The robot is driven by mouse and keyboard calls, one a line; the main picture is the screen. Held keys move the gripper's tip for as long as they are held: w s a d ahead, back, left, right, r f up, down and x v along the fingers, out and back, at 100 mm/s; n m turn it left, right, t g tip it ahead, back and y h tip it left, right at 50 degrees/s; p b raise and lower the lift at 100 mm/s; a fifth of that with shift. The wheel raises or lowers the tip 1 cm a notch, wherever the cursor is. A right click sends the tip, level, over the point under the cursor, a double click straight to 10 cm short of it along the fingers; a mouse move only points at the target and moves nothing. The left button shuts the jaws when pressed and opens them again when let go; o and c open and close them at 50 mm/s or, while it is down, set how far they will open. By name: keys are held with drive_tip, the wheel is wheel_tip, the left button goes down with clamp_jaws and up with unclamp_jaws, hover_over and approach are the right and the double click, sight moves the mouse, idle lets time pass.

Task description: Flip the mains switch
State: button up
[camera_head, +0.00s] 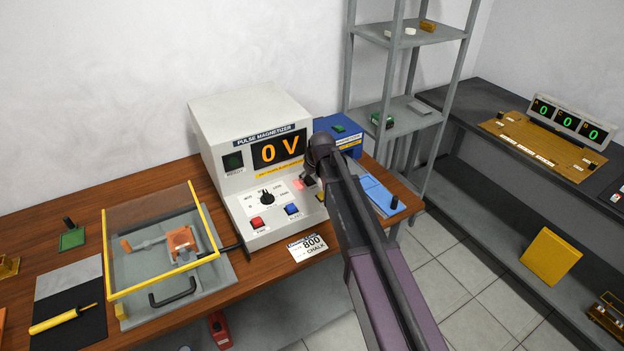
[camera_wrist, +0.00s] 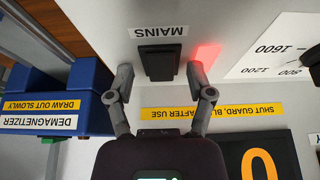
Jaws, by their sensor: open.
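The pulse magnetizer (camera_head: 210,125) stands on the wooden bench, its display reading 0 V. In the wrist view, which is upside down, its black mains switch (camera_wrist: 157,60) sits on the pale panel next to the MAINS label. A red light (camera_wrist: 207,54) glows beside the switch. My gripper (camera_wrist: 159,72) is open and empty, with one finger on each side of the switch. I cannot tell whether the fingers touch the panel. In the head view my gripper (camera_head: 309,180) is at the panel's right part, and my arm hides much of that area.
A dial (camera_head: 267,198), red button (camera_head: 257,222) and blue button (camera_head: 292,209) are left of my gripper. The blue demagnetizer (camera_head: 345,131) stands close on the right. A yellow-framed clear guard (camera_head: 107,251) is raised over the fixture at left. A grey shelf rack (camera_head: 425,38) stands behind.

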clamp_jaws()
drive_tip(key=shift+w+r, duration=0.1)
drive_tip(key=shift+w+a+g+h+p, duration=0.2)
drive_tip(key=shift+g+h+p, duration=0.4)
drive_tip(key=shift+g, duration=0.3)
drive_tip(key=shift+w+g+h, duration=0.1)
drive_tip(key=shift+g+h, duration=0.4)
drive_tip(key=shift+g, duration=0.2)
